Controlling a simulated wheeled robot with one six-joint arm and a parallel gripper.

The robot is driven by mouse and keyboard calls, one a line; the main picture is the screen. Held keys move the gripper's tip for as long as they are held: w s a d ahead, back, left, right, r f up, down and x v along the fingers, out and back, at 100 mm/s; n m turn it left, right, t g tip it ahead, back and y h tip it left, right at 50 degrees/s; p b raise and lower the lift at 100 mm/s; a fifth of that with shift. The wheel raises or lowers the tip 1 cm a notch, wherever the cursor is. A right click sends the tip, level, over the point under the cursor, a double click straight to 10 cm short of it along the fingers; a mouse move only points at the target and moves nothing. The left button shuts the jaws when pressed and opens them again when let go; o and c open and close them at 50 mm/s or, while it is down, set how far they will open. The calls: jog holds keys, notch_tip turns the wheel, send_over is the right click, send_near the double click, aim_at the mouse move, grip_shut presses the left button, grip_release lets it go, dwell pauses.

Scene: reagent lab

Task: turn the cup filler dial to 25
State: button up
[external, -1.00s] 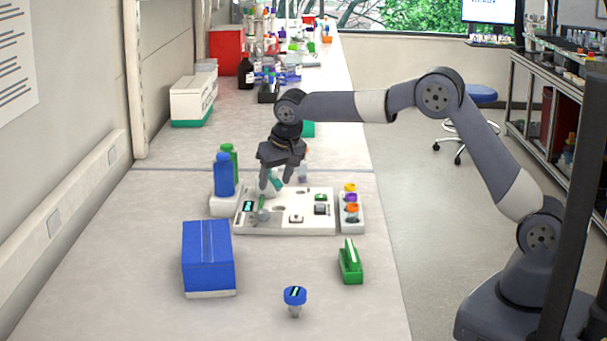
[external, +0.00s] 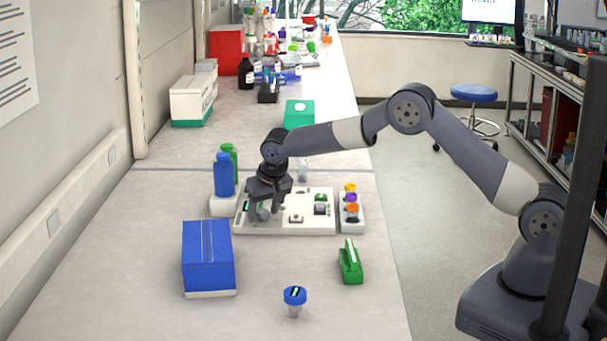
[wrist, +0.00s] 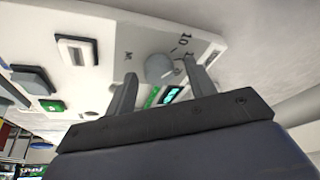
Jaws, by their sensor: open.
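The cup filler panel (external: 310,222) is a white block on the bench. Its round grey dial (wrist: 159,68) shows in the wrist view, with a printed "10" beside it. The dial's exact setting is too small to read. A small green-lit display (wrist: 172,95) is near the dial, partly beside a finger. My gripper (wrist: 161,76) is open, its two fingers on either side of the dial in that view. I cannot tell whether they touch it. In the external view my gripper (external: 265,211) is low over the panel's left part and largely hides the dial.
Blue and green bottles (external: 224,175) stand left of the panel. A rack of colored-cap vials (external: 351,207) is at its right. A blue box (external: 208,258), a blue-capped cup (external: 295,298) and a green holder (external: 350,262) stand in front. The bench between them is clear.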

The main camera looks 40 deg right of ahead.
jog(key=c, duration=1)
jog(key=shift+o, duration=0.2)
jog(key=shift+f+m+b, duration=0.1)
jog(key=shift+m+b, duration=0.3)
jog(key=shift+b, duration=0.05)
jog(key=shift+m+h+b, duration=0.45)
jog(key=shift+m+h, duration=0.05)
jog(key=shift+m, duration=0.2)
jog(key=m, duration=0.2)
jog(key=shift+w+a+m+g+h, duration=0.1)
jog(key=shift+m+g+h, duration=0.2)
jog(key=shift+h, duration=0.1)
jog(key=m+g+h+p, duration=0.1)
jog(key=m, duration=0.2)
jog(key=shift+r, duration=0.2)
jog(key=shift+w+a+m+g+p, duration=0.1)
jog(key=shift+m+g+p, duration=0.3)
jog(key=shift+m+p, duration=0.75)
jog(key=shift+f+m+h, duration=0.1)
jog(key=shift+m+h, duration=0.2)
jog(key=shift+m, duration=0.05)
